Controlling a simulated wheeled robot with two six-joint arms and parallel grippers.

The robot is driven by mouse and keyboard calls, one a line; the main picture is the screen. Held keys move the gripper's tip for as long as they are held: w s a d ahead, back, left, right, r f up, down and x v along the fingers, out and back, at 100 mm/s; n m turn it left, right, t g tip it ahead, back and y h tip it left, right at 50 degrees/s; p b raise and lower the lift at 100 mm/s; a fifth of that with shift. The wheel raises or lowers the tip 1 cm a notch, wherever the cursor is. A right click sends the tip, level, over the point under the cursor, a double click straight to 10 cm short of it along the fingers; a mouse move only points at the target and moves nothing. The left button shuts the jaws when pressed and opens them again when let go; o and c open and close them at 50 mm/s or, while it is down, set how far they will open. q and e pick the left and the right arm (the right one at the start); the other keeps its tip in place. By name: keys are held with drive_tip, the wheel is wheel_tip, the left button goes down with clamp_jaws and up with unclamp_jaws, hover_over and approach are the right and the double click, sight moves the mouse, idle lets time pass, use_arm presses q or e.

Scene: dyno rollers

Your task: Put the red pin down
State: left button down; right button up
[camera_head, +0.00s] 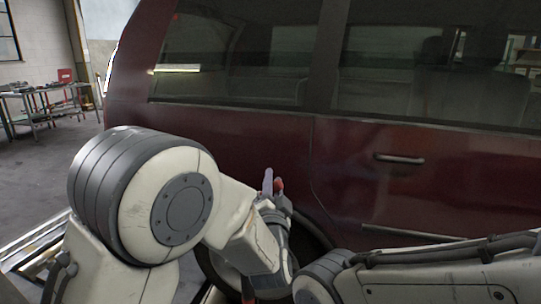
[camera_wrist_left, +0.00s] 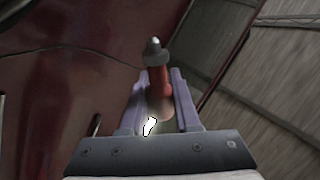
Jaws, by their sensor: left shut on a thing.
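A red pin (camera_wrist_left: 157,82) with a dark collar and a silver tip stands between the two purple-grey fingers of my left gripper (camera_wrist_left: 158,100) in the left wrist view. The gripper is shut on it.
A dark red vehicle (camera_head: 235,150) fills most of the head view close in front, with a door handle (camera_head: 399,158) right of the gripper. A dark wheel (camera_head: 305,240) is partly hidden behind my arms. A workbench (camera_head: 40,100) with a red item stands far left; open floor lies before it.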

use_arm(q)
drive_tip(key=a+f+n+y, duration=0.3)
drive_tip(key=a+f+y, duration=0.3)
drive_tip(key=f, duration=0.6)
drive_tip(key=s+a+f+n+g+y, duration=0.8)
drive_tip(key=s+a+f+y, duration=0.3)
drive_tip(key=s+a+f, duration=0.35)
wheel_tip(320, 180, up, 17)
drive_tip(key=w+p, duration=0.1)
drive_tip(key=p, duration=2.2)
drive_tip(key=shift+r+p, duration=0.15)
drive_tip(key=shift+p, duration=0.15)
